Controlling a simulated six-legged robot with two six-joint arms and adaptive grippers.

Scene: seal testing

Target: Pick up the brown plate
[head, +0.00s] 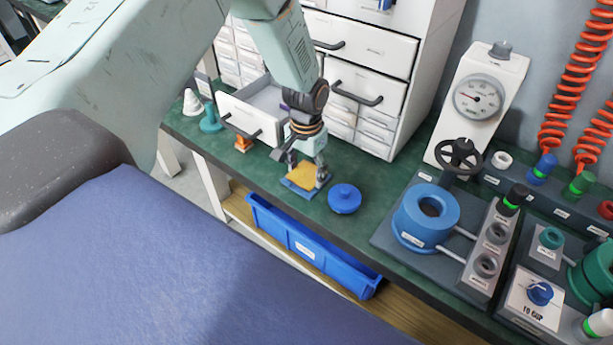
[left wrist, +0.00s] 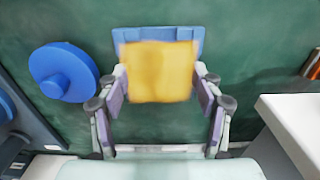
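The brown plate (head: 303,176) is a small yellow-brown square lying on a blue base (head: 296,188) on the green bench top. It also shows in the left wrist view as a yellow-brown square (left wrist: 158,72), with the blue base (left wrist: 157,34) behind it. My left gripper (head: 306,167) points down over the plate. In the left wrist view its two fingers (left wrist: 161,82) stand apart, one at each side edge of the plate. I cannot tell whether they touch it. I cannot make out my right gripper in either view.
A blue round lidded piece (head: 344,198) stands close right of the base. An open drawer (head: 252,112) of the white cabinet (head: 368,60) is behind the gripper. A gauge stand (head: 478,105) and blue ring fixture (head: 425,218) are at the right. A blue bin (head: 312,250) sits below.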

